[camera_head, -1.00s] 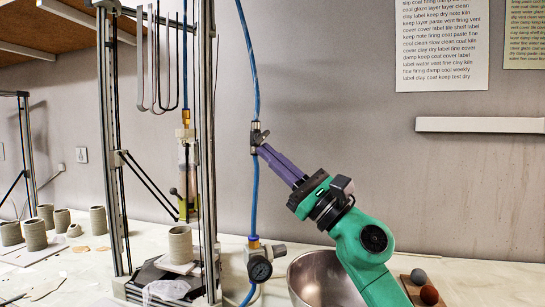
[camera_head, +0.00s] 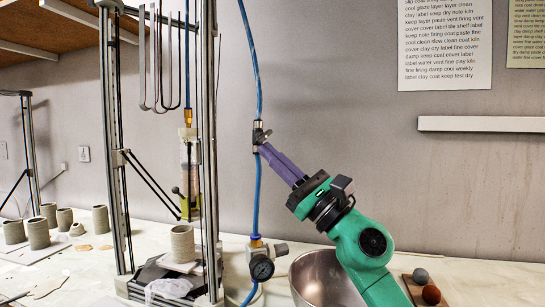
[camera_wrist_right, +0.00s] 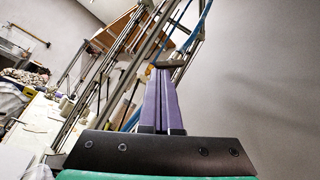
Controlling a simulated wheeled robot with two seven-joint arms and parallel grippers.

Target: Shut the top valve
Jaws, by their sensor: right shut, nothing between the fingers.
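The top valve (camera_head: 259,135) is a small dark metal fitting on the upright blue hose, with a short lever at its right side. My right gripper (camera_head: 265,149) has long purple fingers that are shut and empty. Its tips are at the lower right of the valve, close to the lever. In the right wrist view the shut fingertips (camera_wrist_right: 161,72) lie just below the grey valve (camera_wrist_right: 172,61). I cannot tell whether they touch it. My left gripper is not in view.
The blue hose (camera_head: 256,200) runs down to a regulator with a round gauge (camera_head: 261,267). A metal printer frame (camera_head: 210,150) stands close on the left, with a clay cup (camera_head: 182,243) on its bed. A metal bowl (camera_head: 318,276) sits below my right arm.

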